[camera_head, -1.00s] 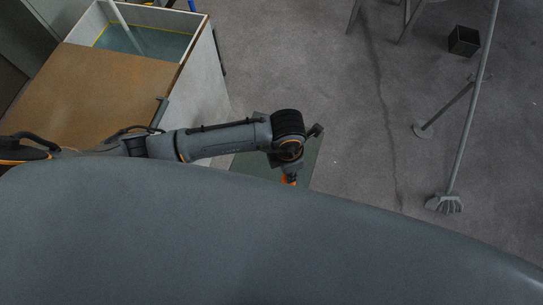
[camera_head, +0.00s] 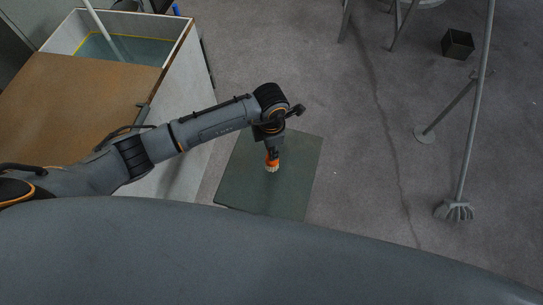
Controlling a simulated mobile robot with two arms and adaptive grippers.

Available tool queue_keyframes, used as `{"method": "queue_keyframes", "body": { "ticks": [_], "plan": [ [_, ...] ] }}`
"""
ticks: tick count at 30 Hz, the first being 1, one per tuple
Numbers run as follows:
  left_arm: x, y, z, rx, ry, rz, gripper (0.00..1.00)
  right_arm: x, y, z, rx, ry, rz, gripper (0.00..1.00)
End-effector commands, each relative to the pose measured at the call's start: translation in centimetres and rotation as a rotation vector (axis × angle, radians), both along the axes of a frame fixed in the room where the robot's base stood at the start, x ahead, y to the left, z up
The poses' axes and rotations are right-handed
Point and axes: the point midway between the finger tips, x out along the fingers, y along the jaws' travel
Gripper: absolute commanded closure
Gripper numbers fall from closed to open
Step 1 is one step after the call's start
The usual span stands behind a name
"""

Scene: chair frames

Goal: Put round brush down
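My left arm comes in from the left, and its gripper (camera_head: 271,145) points down over a green mat (camera_head: 240,185) on the floor. An orange round brush (camera_head: 272,161) with pale bristles is at the gripper's end, bristles down. The gripper's fingers are mostly hidden by the wrist, but the brush stays in line under it. I cannot tell whether the bristles touch the mat. My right gripper is not in view.
A wooden-topped cabinet (camera_head: 75,95) with an open bin section stands at the left. A long-handled broom (camera_head: 456,210), a stand (camera_head: 425,134) and a dark box (camera_head: 457,43) are at the right. Chair legs (camera_head: 398,20) show at the top. The floor between is clear.

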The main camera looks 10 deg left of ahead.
Motion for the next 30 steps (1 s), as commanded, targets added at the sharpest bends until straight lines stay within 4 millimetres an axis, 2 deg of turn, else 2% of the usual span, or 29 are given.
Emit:
{"method": "queue_keyframes", "body": {
  "ticks": [1, 8, 15, 22, 23, 25, 26, 30],
  "plan": [
    [0.3, 0.1, -0.5, 0.0, -0.001, 0.001, 1.0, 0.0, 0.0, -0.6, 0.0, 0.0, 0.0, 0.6],
    [1.0, 0.3, -1.4, -0.001, 0.0, 0.001, 1.0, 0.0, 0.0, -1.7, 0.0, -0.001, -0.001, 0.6],
    [1.3, 0.3, -4.6, -0.002, 0.0, 0.0, 1.0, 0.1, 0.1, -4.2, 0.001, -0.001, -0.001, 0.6],
    [1.3, 0.4, -4.5, -0.001, 0.0, 0.0, 1.0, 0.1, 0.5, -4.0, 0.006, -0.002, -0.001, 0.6],
    [1.2, 0.4, -4.5, -0.001, 0.0, 0.0, 0.73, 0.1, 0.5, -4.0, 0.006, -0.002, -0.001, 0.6],
    [1.2, 0.4, -4.5, 0.0, 0.0, 0.0, 0.58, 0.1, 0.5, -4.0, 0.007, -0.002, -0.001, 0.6],
    [1.2, 0.4, -4.5, 0.0, 0.0, 0.0, 0.54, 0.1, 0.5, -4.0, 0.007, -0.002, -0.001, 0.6],
    [1.3, 0.4, -4.5, -0.001, 0.0, 0.0, 0.54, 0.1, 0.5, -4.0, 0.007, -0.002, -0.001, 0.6]
  ]
}}
